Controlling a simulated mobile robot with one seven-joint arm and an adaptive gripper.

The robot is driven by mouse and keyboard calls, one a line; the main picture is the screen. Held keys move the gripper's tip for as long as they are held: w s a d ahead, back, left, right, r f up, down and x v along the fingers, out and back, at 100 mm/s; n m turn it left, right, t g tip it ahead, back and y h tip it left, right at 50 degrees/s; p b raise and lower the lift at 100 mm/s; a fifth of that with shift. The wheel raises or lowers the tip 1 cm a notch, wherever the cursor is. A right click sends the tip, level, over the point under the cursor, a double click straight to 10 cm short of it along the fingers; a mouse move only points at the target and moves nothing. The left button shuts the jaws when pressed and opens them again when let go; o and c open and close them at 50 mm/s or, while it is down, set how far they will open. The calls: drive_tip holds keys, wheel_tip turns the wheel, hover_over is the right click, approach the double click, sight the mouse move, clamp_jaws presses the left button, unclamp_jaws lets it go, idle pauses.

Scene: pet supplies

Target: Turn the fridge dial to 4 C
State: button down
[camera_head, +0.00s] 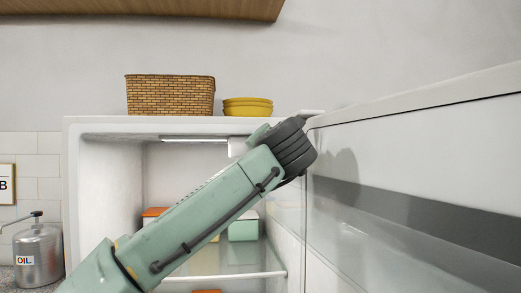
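The white fridge (105,127) stands open, with its door (420,140) swung out to the right. A lit strip (195,139) and a small white housing (236,146) show under the fridge's ceiling. I cannot make out a dial or any markings; my arm covers part of the housing's surroundings. My green arm crosses the fridge opening from the lower left and ends in view at a dark grey joint near the door's hinge side. My gripper is not visible beyond that joint.
A wicker basket (170,96) and yellow bowls (248,107) stand on the fridge. Inside, a glass shelf (235,275) holds a pale green container (243,230) and an orange-lidded one (154,212), partly behind my arm. An oil can (38,255) stands left. A wooden cabinet (150,8) hangs above.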

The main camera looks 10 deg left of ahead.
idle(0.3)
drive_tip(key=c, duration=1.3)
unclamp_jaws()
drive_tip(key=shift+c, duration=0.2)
